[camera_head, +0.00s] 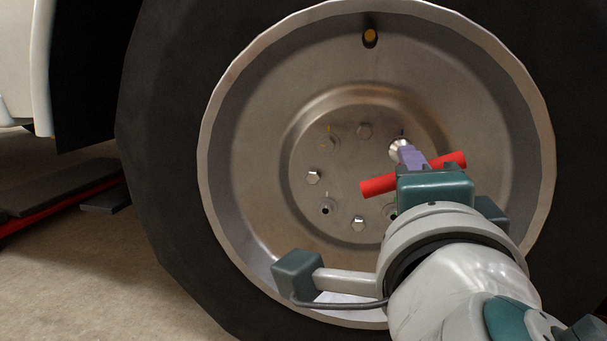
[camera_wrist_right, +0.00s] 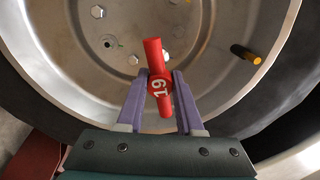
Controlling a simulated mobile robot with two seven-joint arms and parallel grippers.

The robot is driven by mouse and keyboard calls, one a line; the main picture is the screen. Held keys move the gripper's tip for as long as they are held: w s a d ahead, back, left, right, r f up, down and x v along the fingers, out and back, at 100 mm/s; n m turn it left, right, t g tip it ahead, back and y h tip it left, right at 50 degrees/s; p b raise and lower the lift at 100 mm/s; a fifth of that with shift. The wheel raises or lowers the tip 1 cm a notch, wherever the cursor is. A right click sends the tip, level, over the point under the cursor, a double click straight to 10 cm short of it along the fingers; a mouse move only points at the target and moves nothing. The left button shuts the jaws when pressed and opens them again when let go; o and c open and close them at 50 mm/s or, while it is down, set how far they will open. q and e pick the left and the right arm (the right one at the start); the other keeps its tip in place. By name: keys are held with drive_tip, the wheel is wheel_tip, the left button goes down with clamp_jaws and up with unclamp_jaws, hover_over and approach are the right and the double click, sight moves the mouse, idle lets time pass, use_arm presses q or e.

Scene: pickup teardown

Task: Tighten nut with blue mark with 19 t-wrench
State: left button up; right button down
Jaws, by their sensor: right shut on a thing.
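The red T-wrench marked 19 (camera_wrist_right: 159,88) is between the fingers of my right gripper (camera_wrist_right: 160,76), which is shut on it. In the head view the wrench's red handle (camera_head: 378,186) is tilted, its right end higher. Its silver socket end (camera_head: 397,147) is at the upper right stud position of the wheel hub, over or against the nut there; that nut is hidden. A small dark bluish mark (camera_head: 402,132) shows just above the socket. My right gripper (camera_head: 410,158) faces the wheel. My left gripper is not in view.
The steel wheel (camera_head: 260,150) in a black tire fills the view. A yellow-capped valve (camera_head: 370,37) is near the rim. A red and black object (camera_head: 60,195) lies on the floor at left.

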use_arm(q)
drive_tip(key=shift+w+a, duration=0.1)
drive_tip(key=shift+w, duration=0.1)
use_arm(e)
drive_tip(key=shift+v, duration=1)
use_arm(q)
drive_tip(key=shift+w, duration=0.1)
use_arm(e)
drive_tip(key=shift+r, duration=0.1)
drive_tip(key=v, duration=0.3)
drive_tip(key=shift+s+a, duration=0.1)
drive_tip(key=shift+s, duration=0.3)
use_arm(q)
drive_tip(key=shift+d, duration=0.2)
